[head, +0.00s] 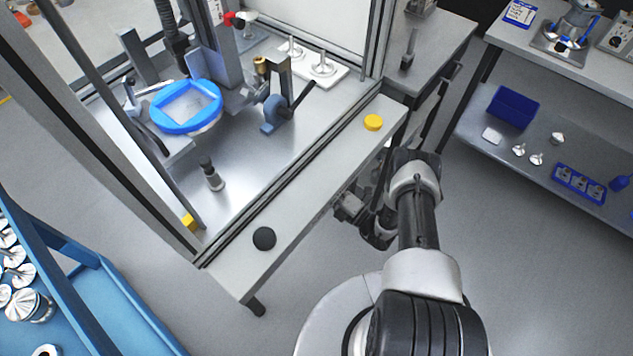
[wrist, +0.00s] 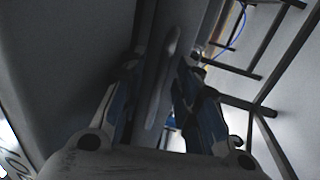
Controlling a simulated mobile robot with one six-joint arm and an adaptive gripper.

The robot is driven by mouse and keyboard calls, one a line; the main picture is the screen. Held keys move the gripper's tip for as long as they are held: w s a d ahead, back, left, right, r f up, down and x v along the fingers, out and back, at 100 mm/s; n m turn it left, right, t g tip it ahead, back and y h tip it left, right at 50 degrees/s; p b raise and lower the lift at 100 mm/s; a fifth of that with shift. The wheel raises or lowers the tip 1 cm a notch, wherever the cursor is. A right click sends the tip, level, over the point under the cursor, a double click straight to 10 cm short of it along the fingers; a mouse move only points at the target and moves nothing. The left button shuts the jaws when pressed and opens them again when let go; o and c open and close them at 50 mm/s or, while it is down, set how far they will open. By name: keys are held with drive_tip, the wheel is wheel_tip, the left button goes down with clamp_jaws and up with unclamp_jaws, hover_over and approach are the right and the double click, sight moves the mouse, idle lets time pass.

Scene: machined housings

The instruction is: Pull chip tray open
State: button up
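In the wrist view a long, pale bar like a handle (wrist: 166,78) runs along a dark grey panel, which may be the front of the chip tray. My gripper (wrist: 157,72) is open, with one blue-and-grey finger on each side of the bar. Gaps show between the fingers and the bar; whether either finger touches it is too dark to tell. In the head view my gripper (head: 350,206) is low at the bench's front side, partly under its edge. The chip tray cannot be made out in the head view.
The machine's front ledge (head: 325,180) overhangs beside my arm, with a yellow button (head: 373,122) and a black button (head: 264,238). A blue cart (head: 110,300) stands at left and a shelf bench (head: 560,150) at right. The floor (head: 540,270) at lower right is clear.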

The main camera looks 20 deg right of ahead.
drive_tip(key=shift+w+a+r, duration=0.1)
drive_tip(key=shift+w+a, duration=0.15)
drive_tip(key=shift+w, duration=0.1)
drive_tip(key=shift+c, duration=0.2)
clamp_jaws()
idle(0.5)
